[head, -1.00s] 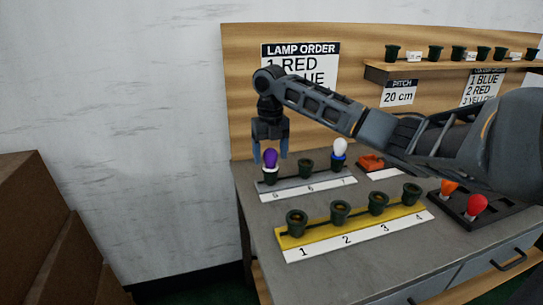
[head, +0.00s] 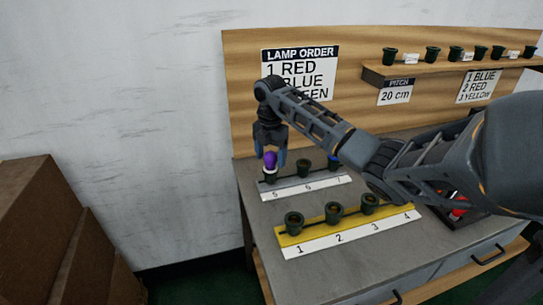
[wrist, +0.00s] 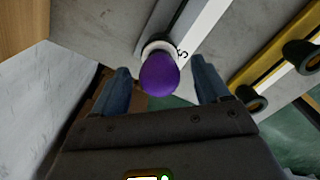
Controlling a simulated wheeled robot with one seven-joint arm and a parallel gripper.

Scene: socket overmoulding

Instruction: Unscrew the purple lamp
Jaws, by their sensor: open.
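The purple lamp (head: 270,160) stands upright in the socket marked 5, at the left end of the grey strip (head: 300,187). My gripper (head: 271,162) is open and points down over the purple lamp. In the head view its fingertips are at about the height of the bulb, one on each side. In the wrist view the purple lamp (wrist: 160,75) shows between the two open fingers, nearer their tips, with a pale collar behind it. I see no finger touching it.
Socket 6 (head: 304,168) is empty; a blue-collared lamp at 7 is partly hidden by my arm. A yellow strip (head: 290,239) with dark sockets lies in front. My arm covers much of the dark tray (head: 470,218) at right. Brown boxes (head: 35,215) stand at left.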

